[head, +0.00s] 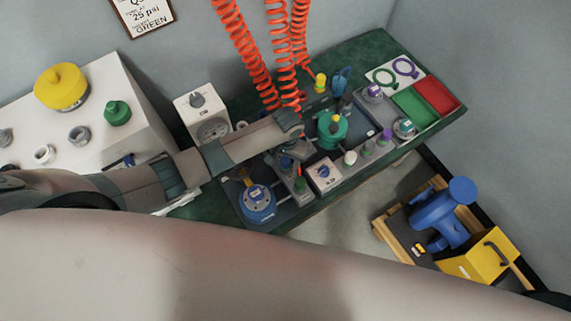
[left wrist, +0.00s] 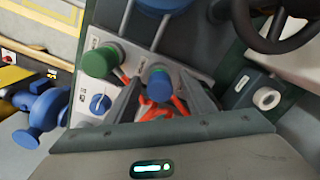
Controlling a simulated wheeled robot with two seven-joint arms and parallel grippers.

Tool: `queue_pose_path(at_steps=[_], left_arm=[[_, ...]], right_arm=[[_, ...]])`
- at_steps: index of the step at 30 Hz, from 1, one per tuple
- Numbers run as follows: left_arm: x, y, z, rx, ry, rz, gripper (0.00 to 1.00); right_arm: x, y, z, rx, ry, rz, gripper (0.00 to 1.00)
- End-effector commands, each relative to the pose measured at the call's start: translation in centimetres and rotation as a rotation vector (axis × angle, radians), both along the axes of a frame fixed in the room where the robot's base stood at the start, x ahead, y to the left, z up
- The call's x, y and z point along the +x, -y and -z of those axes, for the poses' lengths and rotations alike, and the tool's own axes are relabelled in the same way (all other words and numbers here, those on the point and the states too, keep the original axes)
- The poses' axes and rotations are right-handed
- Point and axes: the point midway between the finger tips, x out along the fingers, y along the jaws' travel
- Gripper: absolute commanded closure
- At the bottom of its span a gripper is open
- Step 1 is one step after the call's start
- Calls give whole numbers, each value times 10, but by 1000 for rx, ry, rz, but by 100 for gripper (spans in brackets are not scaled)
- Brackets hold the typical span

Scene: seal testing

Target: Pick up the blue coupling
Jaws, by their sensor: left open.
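The blue coupling (left wrist: 160,84) shows in the left wrist view as a short blue cylinder standing on a grey strip, beside a green one (left wrist: 101,61). In the head view a small blue top (head: 286,162) shows just under my left gripper (head: 296,151). In the left wrist view my left gripper (left wrist: 160,92) is open, its two dark fingers on either side of the blue coupling. I cannot tell whether they touch it. Orange-red parts show between the fingers and partly hide what is below. My right gripper is not in view.
A white box with a blue knob (head: 323,173) and a blue round device (head: 258,203) stand close by on the green bench. A teal-green vessel (head: 332,130) stands behind. Orange coiled hoses (head: 241,47) hang above. A blue pump (head: 442,216) stands lower right.

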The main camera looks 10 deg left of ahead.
Motion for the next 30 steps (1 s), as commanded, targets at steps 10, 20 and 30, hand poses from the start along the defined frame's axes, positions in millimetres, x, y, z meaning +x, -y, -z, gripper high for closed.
queue_pose_path(at_steps=[10,20,30], left_arm=[[0,0,0,0,0,0,51],[0,0,0,0,0,0,97],[0,0,-1,0,0,0,97]], right_arm=[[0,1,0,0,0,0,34],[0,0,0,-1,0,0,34],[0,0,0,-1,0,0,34]])
